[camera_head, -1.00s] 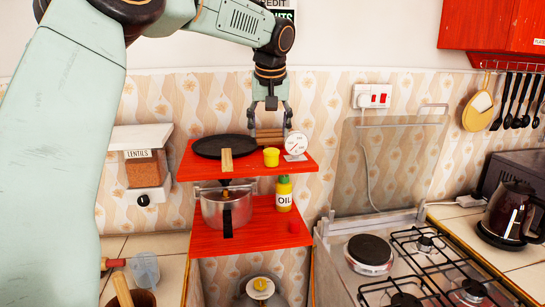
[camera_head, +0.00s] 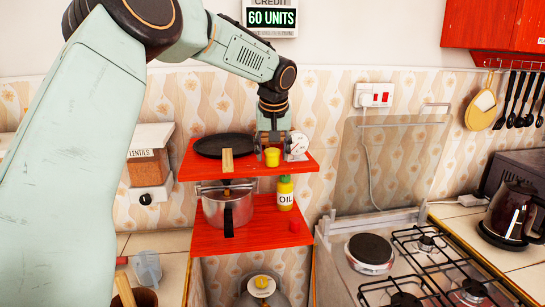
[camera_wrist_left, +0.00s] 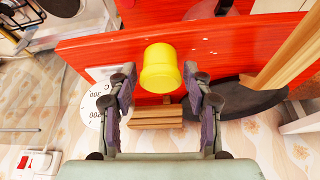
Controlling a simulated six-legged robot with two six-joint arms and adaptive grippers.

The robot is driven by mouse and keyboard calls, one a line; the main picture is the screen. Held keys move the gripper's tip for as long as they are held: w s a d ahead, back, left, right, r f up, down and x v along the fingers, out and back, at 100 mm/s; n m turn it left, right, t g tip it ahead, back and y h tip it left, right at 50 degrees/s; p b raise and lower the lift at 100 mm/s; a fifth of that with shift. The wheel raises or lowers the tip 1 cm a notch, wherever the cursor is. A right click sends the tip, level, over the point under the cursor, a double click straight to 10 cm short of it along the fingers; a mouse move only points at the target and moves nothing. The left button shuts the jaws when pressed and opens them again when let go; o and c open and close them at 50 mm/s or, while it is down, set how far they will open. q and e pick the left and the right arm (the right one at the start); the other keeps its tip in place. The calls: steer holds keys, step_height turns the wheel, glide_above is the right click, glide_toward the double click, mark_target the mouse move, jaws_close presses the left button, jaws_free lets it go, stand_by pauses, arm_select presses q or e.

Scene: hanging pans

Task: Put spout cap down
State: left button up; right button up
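The spout cap appears to be the small yellow cup-shaped piece (camera_head: 272,157) at the front edge of the upper red shelf (camera_head: 298,164). In the left wrist view the yellow cap (camera_wrist_left: 159,68) stands between and just beyond my fingertips. My left gripper (camera_head: 273,143) is low over the shelf, right behind the cap in the head view. In the left wrist view its fingers (camera_wrist_left: 160,80) are spread, one on each side of the cap. Whether a fingertip touches the cap is hard to tell. My right gripper is not in view.
A dark flat pan (camera_head: 222,146) lies left of the cap. A white dial (camera_head: 297,145) stands close on the right. A wooden block (camera_wrist_left: 157,116) shows behind the cap. The lower shelf holds a pot (camera_head: 228,209) and an oil bottle (camera_head: 285,193).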

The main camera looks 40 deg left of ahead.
mark_target(273, 149)
arm_select(q)
steer(key=shift+d, duration=0.1)
steer(key=c, duration=0.3)
steer(key=shift+s+a, duration=0.1)
steer(key=shift+a, duration=0.1)
steer(key=c, duration=0.5)
steer(key=shift+d+r, duration=0.1)
steer(key=shift+r, duration=0.05)
step_height(273, 149, up, 9)
steer(key=shift+r, duration=0.4)
steer(key=shift+w, duration=0.2)
